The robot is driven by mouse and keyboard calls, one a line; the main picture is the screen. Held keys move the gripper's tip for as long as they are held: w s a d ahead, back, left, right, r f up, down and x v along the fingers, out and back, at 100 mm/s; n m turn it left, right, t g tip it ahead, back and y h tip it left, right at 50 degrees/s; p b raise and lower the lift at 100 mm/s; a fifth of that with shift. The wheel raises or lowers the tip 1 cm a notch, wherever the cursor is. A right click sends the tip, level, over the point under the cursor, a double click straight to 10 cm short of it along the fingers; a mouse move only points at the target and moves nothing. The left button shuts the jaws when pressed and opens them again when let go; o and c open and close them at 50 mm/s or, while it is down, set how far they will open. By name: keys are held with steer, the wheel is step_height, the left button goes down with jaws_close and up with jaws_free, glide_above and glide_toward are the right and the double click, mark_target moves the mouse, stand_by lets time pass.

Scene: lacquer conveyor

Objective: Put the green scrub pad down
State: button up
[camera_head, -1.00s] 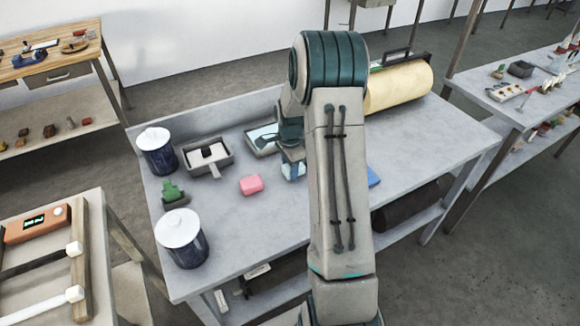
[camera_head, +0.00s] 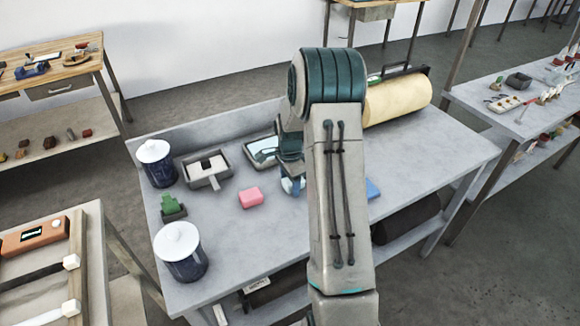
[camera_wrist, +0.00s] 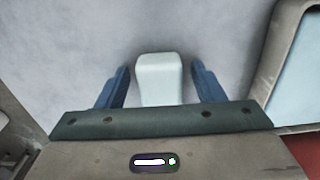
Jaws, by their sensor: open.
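My gripper (camera_wrist: 160,72) is open, pointing down over the grey table (camera_head: 420,160), with its blue fingers apart. A pale, whitish block (camera_wrist: 160,80) sits between the fingers in the wrist view, with a gap on each side; I see no green on it. In the head view my gripper (camera_head: 292,186) is small and partly behind my arm, right of the pink block. A green item (camera_head: 170,203) stands on a dark base at the table's left; I cannot tell whether it is a scrub pad.
A pink block (camera_head: 250,197), a grey tray with a pale inside (camera_head: 207,184) and a pale-blue-filled tray (camera_head: 262,152) lie nearby. Two dark blue lidded jars (camera_head: 182,265) stand at the left. A yellow roll (camera_head: 398,97) is at the back right. Bare table lies in front.

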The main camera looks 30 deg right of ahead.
step_height(320, 180, up, 14)
steer(key=b, duration=0.1)
steer(key=s+a+r+n+t, duration=0.1)
steer(key=s+a+r+n, duration=0.65)
steer(key=s+a, duration=0.2)
steer(key=s+a+n+t, duration=0.1)
steer(key=s+a+n, duration=0.2)
steer(key=s+n, duration=0.2)
steer(key=s+a+f+n+t, duration=0.1)
steer(key=s+a+n, duration=0.2)
steer(key=s, duration=0.8)
steer(key=shift+f+n, duration=0.3)
steer(key=shift+n, duration=0.85)
steer(key=shift+d, duration=0.15)
